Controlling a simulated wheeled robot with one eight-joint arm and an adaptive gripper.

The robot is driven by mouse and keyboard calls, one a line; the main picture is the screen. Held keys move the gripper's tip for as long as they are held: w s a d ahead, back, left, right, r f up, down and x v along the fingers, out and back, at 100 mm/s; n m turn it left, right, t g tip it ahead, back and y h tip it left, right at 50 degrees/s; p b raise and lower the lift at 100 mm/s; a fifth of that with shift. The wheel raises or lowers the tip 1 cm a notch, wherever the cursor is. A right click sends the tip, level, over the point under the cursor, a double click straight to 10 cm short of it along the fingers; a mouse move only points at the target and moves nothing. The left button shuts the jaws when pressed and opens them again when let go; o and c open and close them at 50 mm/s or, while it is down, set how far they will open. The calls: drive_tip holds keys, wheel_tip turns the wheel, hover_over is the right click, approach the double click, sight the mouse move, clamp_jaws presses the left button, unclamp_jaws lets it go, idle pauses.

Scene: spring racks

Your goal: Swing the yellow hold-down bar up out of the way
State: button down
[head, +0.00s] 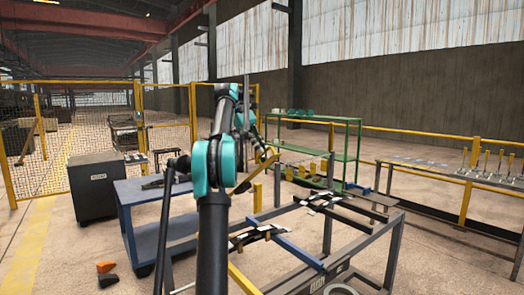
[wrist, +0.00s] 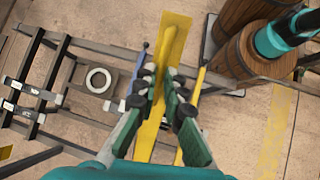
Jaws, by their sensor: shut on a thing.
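The yellow hold-down bar (wrist: 172,42) is a long, flat yellow bar. In the wrist view it runs from the top, between my fingers, down toward the wrist. My gripper (wrist: 158,92) is shut on it, with dark pads on both sides. In the head view the bar (head: 252,174) is raised above the rack and slants up to the right, partly hidden by my arm. The grey rack frame (head: 391,250) stands below, with a blue crossbar (head: 300,252) and dark leaf springs with white marks (head: 322,199). The bar's pivot end is not clear.
A blue table (head: 150,205) stands left of my arm, beside a dark cabinet (head: 98,190). A green shelf (head: 345,150) is behind the rack, and a long bench (head: 440,168) is at right. A pale ring (wrist: 98,80) lies low by the rack. Floor at left front is mostly open.

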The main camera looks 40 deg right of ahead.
drive_tip(key=shift+w, duration=0.1)
drive_tip(key=c, duration=1.6)
unclamp_jaws()
